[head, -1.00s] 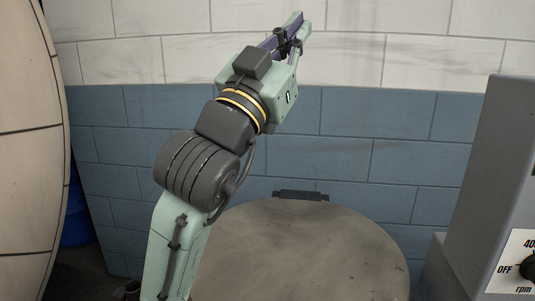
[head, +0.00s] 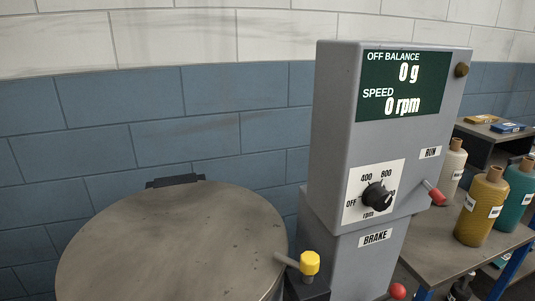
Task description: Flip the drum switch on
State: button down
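A grey control box (head: 340,110) stands right of centre in the head view. Its display (head: 402,86) reads OFF BALANCE 0 g and SPEED 0 rpm. A lever with a red tip (head: 437,195) sticks out low on the box's right side, below a RUN label (head: 430,152). A black rpm dial (head: 377,197) sits on a white plate marked OFF, 400 and 800. No part is labelled drum switch, so I cannot tell for certain which control it is. My gripper and arm are out of view now.
A round brownish lid (head: 170,245) lies front left, with a yellow-knobbed lever (head: 309,263) beside it. A BRAKE label (head: 375,239) is below the dial, with a red knob (head: 398,291) lower right. Bottles, including a mustard one (head: 482,207), stand on a table (head: 425,245) at right.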

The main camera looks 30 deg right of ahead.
aim_at(434, 193)
jog(key=z, duration=1.7)
jog(key=k+l, duration=0.2)
jog(key=l, duration=0.25)
jog(key=i+j, duration=0.2)
jog(key=j, duration=0.25)
